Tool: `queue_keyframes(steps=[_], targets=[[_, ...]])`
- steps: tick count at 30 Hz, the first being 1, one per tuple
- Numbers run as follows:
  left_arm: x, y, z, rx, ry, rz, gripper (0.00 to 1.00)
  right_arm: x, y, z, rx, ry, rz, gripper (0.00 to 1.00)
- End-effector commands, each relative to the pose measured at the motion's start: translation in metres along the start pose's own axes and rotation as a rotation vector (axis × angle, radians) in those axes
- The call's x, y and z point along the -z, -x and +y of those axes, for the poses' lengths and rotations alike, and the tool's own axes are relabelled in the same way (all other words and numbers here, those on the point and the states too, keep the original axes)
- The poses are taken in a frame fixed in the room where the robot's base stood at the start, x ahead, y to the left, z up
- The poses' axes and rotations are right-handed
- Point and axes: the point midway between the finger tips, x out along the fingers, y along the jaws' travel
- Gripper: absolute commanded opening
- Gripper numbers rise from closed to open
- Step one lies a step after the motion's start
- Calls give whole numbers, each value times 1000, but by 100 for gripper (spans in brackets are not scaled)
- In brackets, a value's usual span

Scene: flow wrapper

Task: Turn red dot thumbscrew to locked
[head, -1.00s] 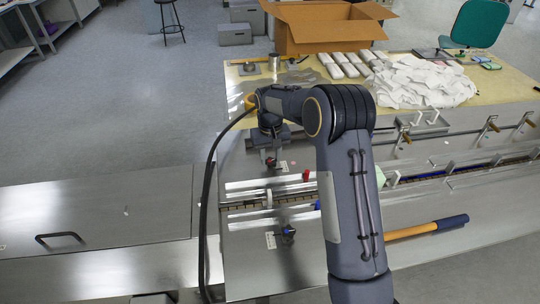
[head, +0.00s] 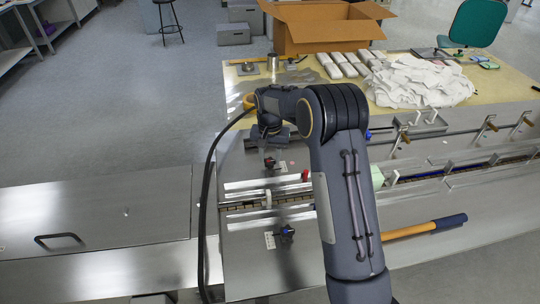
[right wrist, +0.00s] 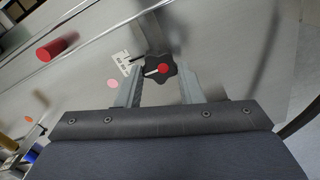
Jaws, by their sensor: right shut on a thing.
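The red dot thumbscrew (right wrist: 158,69) is a black lobed knob with a red centre and a white pointer line. In the right wrist view it sits between the fingertips of my right gripper (right wrist: 160,78), which is shut on it. In the head view the thumbscrew (head: 270,163) shows small and dark on the steel plate, just below my right gripper (head: 264,150). A white label (right wrist: 122,62) with dark marks lies beside the knob, partly hidden at its edge. My left gripper is out of view.
A similar blue-dot knob (head: 287,231) sits nearer on the plate, beside a white label. A red cylinder (head: 305,175) stands by the metal rails. My right arm covers part of the machine. Behind are white packets, an open carton (head: 322,27) and a table.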

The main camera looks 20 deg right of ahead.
Motion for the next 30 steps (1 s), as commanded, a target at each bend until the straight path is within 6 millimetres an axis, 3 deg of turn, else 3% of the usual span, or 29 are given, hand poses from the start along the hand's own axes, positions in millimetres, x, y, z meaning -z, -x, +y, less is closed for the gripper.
queue_keyframes(steps=[6, 7, 12, 22, 30], targets=[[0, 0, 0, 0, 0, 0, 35, 1, 1, 0, 2, -3, 4, 11], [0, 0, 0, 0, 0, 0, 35, 1, 1, 0, 2, -3, 4, 36], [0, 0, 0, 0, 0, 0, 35, 1, 1, 0, 2, -2, 2, 56], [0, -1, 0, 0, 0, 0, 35, 1, 6, 0, 2, -1, 2, 56], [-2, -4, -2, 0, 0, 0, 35, 1, 48, -1, 4, -1, 5, 56]])
